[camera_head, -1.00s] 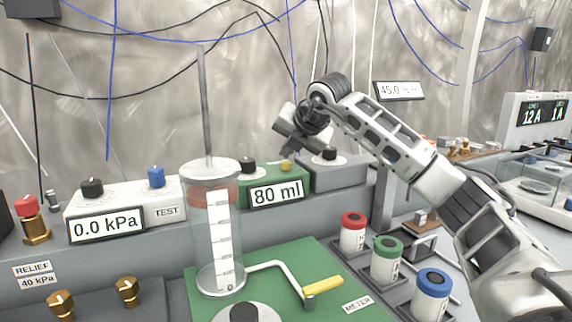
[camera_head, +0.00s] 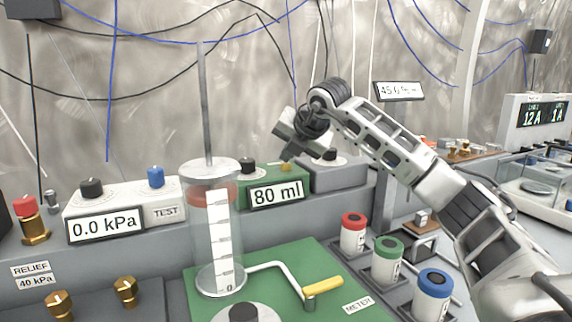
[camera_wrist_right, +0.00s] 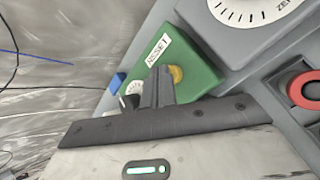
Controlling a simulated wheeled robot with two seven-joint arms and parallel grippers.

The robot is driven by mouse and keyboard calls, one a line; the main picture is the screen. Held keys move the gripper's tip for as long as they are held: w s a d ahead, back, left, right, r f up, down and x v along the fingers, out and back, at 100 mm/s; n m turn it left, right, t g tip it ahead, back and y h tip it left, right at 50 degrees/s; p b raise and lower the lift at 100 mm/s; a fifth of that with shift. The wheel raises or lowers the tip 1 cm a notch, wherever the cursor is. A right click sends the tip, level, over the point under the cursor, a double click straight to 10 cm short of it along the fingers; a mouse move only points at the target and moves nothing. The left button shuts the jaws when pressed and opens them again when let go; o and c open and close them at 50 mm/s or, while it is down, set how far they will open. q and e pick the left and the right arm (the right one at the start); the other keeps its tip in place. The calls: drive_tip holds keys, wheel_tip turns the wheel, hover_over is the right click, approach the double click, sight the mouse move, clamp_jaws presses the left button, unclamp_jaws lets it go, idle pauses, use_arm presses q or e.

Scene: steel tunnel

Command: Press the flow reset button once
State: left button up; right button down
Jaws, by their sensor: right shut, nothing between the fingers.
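The flow reset button is a small yellow button (camera_head: 286,167) on the top of the green box with the "80 ml" display (camera_head: 276,193). In the right wrist view the yellow button (camera_wrist_right: 176,74) sits beside a "RESET" label (camera_wrist_right: 158,50), right by my fingertips. My right gripper (camera_head: 287,155) is shut and empty, pointing down just above the button. In the right wrist view its shut fingers (camera_wrist_right: 158,82) partly overlap the green box; I cannot tell whether they touch the button. My left gripper is not in view.
A black knob (camera_head: 247,165) stands left of the button, and a grey box with a dial (camera_head: 330,160) stands right. In front are a clear cylinder (camera_head: 228,240), a yellow-handled crank (camera_head: 322,287) and red, green and blue capped canisters (camera_head: 388,262).

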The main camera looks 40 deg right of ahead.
sight(288, 165)
drive_tip(key=shift+f, duration=0.2)
drive_tip(key=shift+r, duration=0.1)
drive_tip(key=shift+r+p, duration=0.7)
drive_tip(key=shift+r, duration=0.1)
wheel_tip(288, 165, up, 5)
drive_tip(key=p, duration=0.4)
drive_tip(key=shift+r+p, duration=0.1)
drive_tip(key=shift+p, duration=0.25)
idle(0.7)
